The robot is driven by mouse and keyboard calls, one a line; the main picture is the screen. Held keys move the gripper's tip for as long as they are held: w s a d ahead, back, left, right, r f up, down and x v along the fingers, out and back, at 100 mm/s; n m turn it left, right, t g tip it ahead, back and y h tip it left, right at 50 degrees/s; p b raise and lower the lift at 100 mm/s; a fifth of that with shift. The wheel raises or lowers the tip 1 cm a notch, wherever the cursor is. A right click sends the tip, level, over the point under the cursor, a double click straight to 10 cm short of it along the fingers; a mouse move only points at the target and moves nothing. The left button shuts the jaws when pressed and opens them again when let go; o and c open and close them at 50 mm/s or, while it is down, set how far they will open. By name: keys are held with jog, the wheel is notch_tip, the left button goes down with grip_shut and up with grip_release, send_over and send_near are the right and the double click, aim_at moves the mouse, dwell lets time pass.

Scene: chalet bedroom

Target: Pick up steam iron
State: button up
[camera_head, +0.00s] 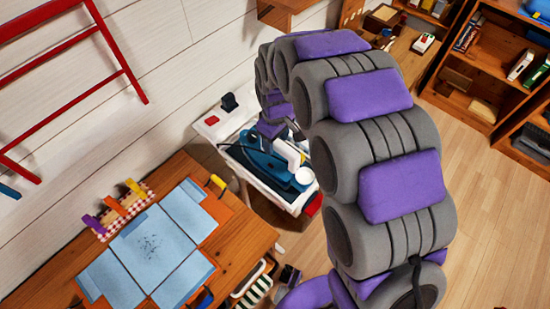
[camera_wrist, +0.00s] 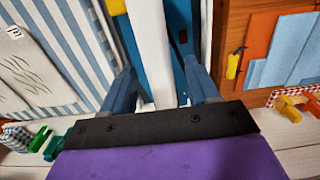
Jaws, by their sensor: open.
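The steam iron (camera_head: 255,158), blue with white parts, rests on a small white-topped stand (camera_head: 212,128) against the wall. My arm covers part of it in the head view. In the wrist view a long white part of the iron (camera_wrist: 152,45), with blue beside it, runs between my two blue fingers. My gripper (camera_wrist: 162,88) is open, with one finger on each side of this white part. I cannot tell whether either finger touches it. In the head view my gripper (camera_head: 275,130) is just above the iron, partly hidden by my arm.
A wooden table (camera_head: 55,258) with blue and orange sheets (camera_head: 155,245) stands at the left front. Blue-and-white striped cloth (camera_wrist: 65,45) lies beside the iron. A red ladder-like rack (camera_head: 118,72) is on the wall. Wooden shelves (camera_head: 490,65) stand at right; the floor (camera_head: 490,210) there is clear.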

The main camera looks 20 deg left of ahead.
notch_tip(320, 180, down, 4)
jog(key=shift+a+f+b, duration=0.1)
jog(key=shift+b, duration=0.35)
grip_shut()
jog(key=shift+w, duration=0.1)
dwell(1.0)
